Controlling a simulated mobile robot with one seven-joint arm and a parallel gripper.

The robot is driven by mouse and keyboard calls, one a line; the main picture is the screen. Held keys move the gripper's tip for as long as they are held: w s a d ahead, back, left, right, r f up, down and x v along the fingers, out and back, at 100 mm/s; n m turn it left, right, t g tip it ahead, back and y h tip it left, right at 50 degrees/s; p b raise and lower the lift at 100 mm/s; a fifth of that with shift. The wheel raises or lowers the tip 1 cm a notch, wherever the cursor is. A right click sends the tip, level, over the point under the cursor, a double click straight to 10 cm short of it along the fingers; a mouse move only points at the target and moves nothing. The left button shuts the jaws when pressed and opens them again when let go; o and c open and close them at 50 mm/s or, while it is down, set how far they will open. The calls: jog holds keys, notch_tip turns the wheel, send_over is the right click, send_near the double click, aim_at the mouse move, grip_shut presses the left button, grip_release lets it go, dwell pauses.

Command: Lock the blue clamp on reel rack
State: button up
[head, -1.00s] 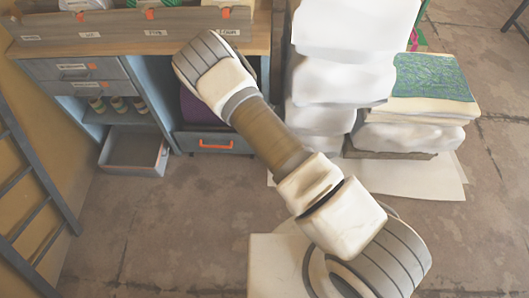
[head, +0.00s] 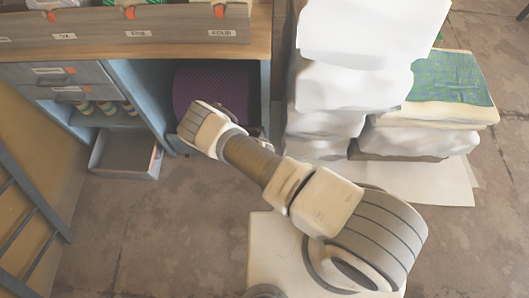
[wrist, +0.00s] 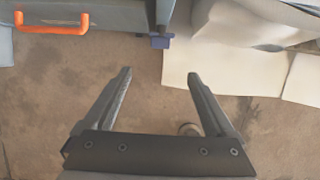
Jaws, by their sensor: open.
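The reel rack (head: 175,31), a wooden-faced holder with labels such as FIVE and FOUR, stands on the workbench at the top left of the head view. Its visible clamps are orange (head: 219,11); I see no blue clamp on it. A small dark-blue piece (wrist: 157,41) shows under the cabinet corner in the wrist view; I cannot tell what it is. My gripper (wrist: 160,74) is open and empty, over bare floor in front of the cabinet. In the head view my own arm hides it.
A low grey drawer (head: 124,155) stands open at the left. An orange drawer handle (wrist: 52,28) is at the wrist view's top left. A purple roll (head: 213,88) sits in the cabinet. White stacked sacks (head: 345,85) rise at the right. A ladder (head: 30,225) leans left.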

jog(key=b+x, duration=0.7)
jog(key=x, duration=1)
jog(key=shift+s+f, duration=0.1)
jog(key=shift+f, duration=0.05)
jog(key=c, duration=1.4)
